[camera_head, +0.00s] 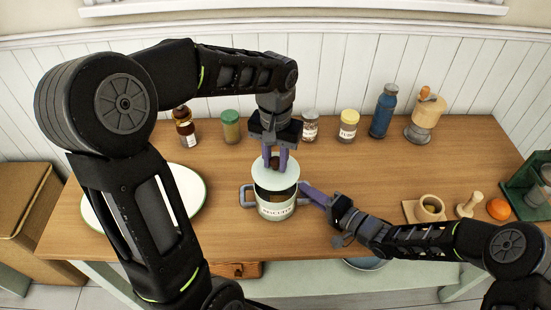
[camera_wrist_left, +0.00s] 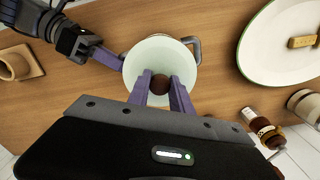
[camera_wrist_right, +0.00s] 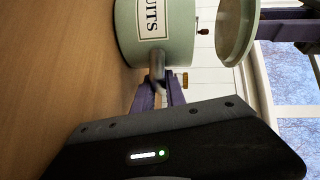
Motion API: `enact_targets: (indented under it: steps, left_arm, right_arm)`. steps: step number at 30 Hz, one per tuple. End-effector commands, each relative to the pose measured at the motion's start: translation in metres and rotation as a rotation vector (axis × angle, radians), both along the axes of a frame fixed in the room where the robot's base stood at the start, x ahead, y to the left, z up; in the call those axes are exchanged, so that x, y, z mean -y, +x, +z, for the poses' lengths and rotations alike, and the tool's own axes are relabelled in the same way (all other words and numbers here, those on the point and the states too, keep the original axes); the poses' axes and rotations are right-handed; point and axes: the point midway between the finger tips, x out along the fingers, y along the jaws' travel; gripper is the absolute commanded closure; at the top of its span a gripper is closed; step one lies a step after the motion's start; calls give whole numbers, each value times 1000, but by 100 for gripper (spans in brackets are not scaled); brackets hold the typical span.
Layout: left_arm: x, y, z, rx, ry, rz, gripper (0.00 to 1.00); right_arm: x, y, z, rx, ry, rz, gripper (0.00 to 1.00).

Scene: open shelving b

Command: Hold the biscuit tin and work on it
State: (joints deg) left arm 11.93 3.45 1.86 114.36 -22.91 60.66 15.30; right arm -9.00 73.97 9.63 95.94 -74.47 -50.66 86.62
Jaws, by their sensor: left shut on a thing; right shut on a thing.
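The pale green biscuit tin (camera_head: 276,208) stands upright on the wooden table, its label facing me and a grey handle on each side. Its lid (camera_head: 287,181) is off the tin, raised just above the dark opening. My left gripper (camera_head: 276,162) is shut on the lid's round brown knob, which also shows in the left wrist view (camera_wrist_left: 160,84). My right gripper (camera_head: 308,192) is shut on the tin's right handle; in the right wrist view its fingers close on that handle (camera_wrist_right: 157,66). A clear gap separates tin and lid there. The tin's inside is mostly hidden.
A large white plate (camera_head: 186,186) lies left of the tin, partly behind my left arm. A wooden mortar (camera_head: 429,208) and an orange (camera_head: 498,208) sit at right. The table (camera_head: 375,170) between is clear.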

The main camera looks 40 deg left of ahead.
Motion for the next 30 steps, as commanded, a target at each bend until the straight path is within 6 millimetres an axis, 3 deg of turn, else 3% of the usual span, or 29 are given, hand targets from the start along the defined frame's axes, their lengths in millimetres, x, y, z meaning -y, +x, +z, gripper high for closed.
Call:
enact_targets:
  steps: [18,30]
  left_arm:
    - [0,0,-42,-1,0,1,100]
    - [0,0,-46,0,0,1,100]
  right_arm:
    - [0,0,1,0,1,0,100]
    - [0,0,0,0,1,0,100]
